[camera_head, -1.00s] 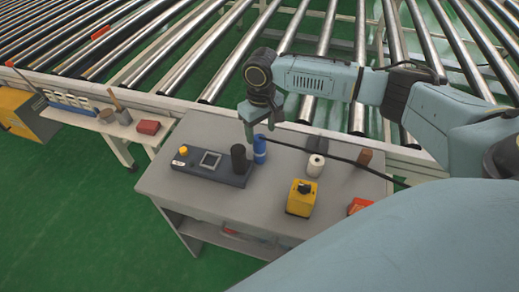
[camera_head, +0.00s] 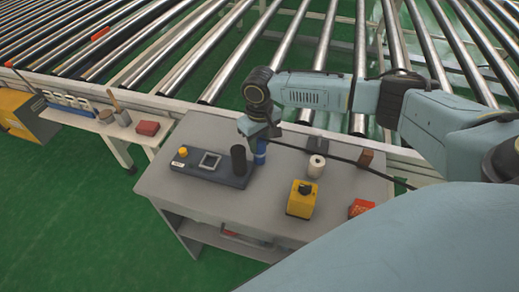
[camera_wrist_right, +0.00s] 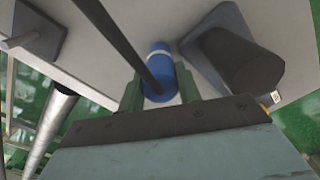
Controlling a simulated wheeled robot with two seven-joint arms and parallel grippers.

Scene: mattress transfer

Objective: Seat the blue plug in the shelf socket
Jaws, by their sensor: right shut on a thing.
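The blue plug (camera_head: 260,152) stands upright on the grey table, just right of the black cylinder; a black cable runs from it to the right. My right gripper (camera_head: 259,139) is over its upper part and hides its top. In the right wrist view, the blue plug (camera_wrist_right: 160,63), with a pale band, lies between the two green fingers of my right gripper (camera_wrist_right: 159,92), which is shut on it. No shelf socket can be made out clearly. My left gripper is not in view.
A dark device (camera_head: 211,172) with a screen, yellow knob and black cylinder (camera_head: 238,161) stands close left of the plug. A yellow box (camera_head: 301,199), white roll (camera_head: 316,167), brown block (camera_head: 365,159) and red box (camera_head: 360,208) stand to the right. A roller conveyor (camera_head: 215,90) runs behind the table.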

